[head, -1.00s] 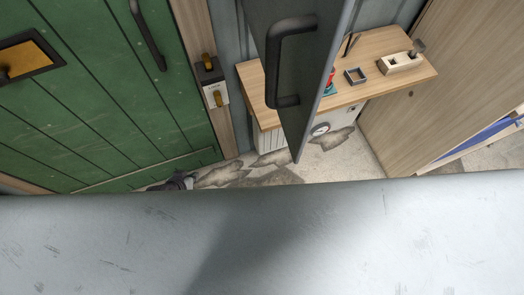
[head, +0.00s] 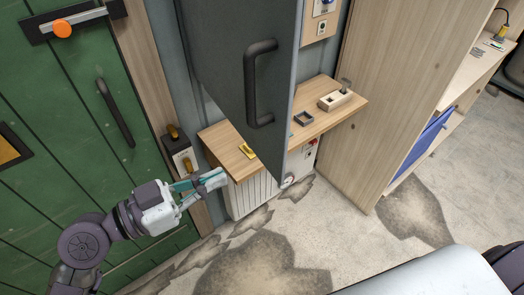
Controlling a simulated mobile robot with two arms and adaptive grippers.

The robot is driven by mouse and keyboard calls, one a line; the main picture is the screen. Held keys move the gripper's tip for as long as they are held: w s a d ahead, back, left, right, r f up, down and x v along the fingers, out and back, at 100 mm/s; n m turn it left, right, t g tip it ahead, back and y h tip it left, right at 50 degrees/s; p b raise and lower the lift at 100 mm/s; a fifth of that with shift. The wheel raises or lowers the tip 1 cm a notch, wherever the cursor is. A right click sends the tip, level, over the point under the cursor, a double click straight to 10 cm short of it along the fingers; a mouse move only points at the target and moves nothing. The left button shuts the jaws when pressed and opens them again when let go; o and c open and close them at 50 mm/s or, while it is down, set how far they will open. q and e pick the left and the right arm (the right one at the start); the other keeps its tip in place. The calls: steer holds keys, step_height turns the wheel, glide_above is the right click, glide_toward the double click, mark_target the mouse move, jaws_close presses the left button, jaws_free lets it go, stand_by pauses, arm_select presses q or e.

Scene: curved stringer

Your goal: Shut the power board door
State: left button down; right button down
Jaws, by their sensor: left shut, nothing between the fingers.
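The power board door (head: 225,60) is a dark grey panel with a black bar handle (head: 259,85), hanging in the upper middle of the head view. It stands open, swung out from the wall, and hides part of the wooden shelf behind it. My left gripper (head: 222,178) is in the lower left of the view, below and to the left of the door's handle and apart from it. Its fingers are shut and hold nothing. My right gripper does not show.
A green plank door (head: 70,160) with a black handle fills the left side. A wooden shelf (head: 225,146) over a white radiator (head: 245,196) carries small items. A tall wooden cabinet (head: 390,90) stands to the right.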

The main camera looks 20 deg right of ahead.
mark_target(275, 151)
arm_select(q)
steer(key=p+x, duration=0.2)
steer(key=x, duration=0.2)
steer(key=p+x, duration=0.2)
steer(key=x, duration=0.3)
steer(key=shift+d+r, duration=0.2)
steer(key=shift+d+f, duration=0.15)
steer(key=shift+d, duration=0.25)
steer(key=shift+w, duration=0.1)
